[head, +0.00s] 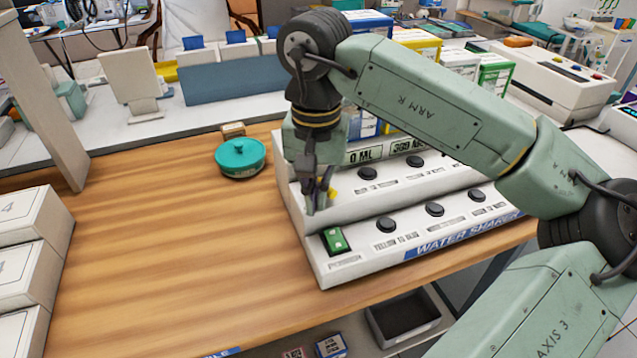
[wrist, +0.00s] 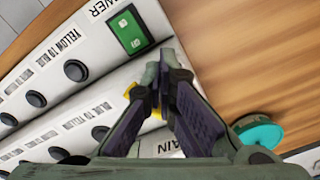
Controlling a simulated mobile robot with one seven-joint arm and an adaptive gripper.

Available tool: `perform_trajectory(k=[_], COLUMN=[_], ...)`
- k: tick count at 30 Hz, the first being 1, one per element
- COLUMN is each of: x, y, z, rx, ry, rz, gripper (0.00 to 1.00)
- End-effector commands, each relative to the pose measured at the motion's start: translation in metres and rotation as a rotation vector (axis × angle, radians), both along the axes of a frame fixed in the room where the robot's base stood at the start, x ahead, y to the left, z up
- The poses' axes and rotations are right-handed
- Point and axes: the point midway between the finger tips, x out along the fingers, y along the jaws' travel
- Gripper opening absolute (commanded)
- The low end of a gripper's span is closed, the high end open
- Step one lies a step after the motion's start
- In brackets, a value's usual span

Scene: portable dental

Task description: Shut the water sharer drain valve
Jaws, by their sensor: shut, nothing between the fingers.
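The water sharer (head: 470,207) is a white stepped console on the wooden table, with its name on a blue strip along the front. A small yellow part (head: 332,193), which looks like the drain valve handle, sits at its left end and is partly hidden by my fingers. Yellow also shows beside the fingers in the wrist view (wrist: 129,91), near a label ending in "AIN". How the valve is turned cannot be told. My gripper (head: 318,203) points down right at the yellow part, fingers shut and empty; its fingertips also show in the wrist view (wrist: 160,68).
A green power switch (head: 336,240) and several black knobs (head: 386,224) lie close on the console. A teal lidded pot (head: 240,158) stands to the left. White boxes (head: 28,265) are stacked at far left. The table's left middle is clear.

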Motion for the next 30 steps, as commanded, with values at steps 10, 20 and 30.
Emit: perform_trajectory(k=[10, 20, 30], x=[0.0, 0.003, 0.004], y=[-0.003, -0.012, -0.014], z=[0.0, 0.0, 0.0], rx=[0.0, 0.0, 0.0], ry=[0.0, 0.0, -0.001], rz=[-0.001, -0.003, -0.001], gripper=[0.0, 0.0, 0.0])
